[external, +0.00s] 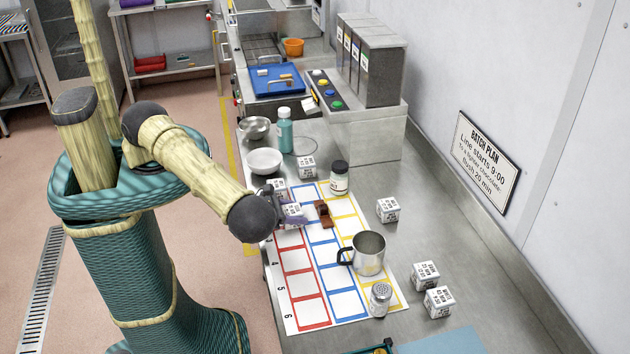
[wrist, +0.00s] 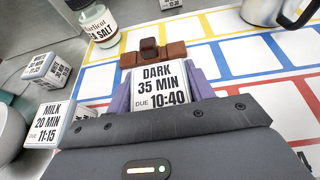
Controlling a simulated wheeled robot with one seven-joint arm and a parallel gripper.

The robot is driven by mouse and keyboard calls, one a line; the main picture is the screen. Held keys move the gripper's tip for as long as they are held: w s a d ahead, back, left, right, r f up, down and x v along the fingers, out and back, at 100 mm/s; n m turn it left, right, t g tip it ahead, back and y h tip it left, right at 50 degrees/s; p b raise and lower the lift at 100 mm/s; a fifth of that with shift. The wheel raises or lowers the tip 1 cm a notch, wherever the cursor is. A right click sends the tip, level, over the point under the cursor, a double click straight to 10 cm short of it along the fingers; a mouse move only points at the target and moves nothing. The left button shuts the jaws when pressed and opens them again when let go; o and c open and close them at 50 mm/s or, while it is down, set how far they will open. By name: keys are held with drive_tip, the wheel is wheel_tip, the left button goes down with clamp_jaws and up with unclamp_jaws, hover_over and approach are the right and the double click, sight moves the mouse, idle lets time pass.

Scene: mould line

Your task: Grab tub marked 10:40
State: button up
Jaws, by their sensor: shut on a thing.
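The tub marked 10:40 (wrist: 160,87) is a small white block with a label reading DARK, 35 MIN, DUE 10:40. It sits between the two purple fingers of my gripper (wrist: 161,98) in the wrist view, and the gripper is shut on it. In the external view my gripper (external: 291,216) holds the tub (external: 293,209) at the upper left of the coloured grid sheet (external: 318,252). I cannot tell if the tub is lifted. A brown chocolate-like piece (wrist: 150,50) lies just beyond it.
A tub marked MILK 11:15 (wrist: 46,124) stands close on the left, with another tub (wrist: 47,68) behind it. A salt jar (external: 339,178), steel mug (external: 368,253) and shaker (external: 380,298) stand on or by the sheet. More tubs (external: 425,276) are at right.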

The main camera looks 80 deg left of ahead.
sight(295, 209)
wheel_tip(295, 209, up, 9)
drive_tip(key=p, duration=0.6)
idle(0.4)
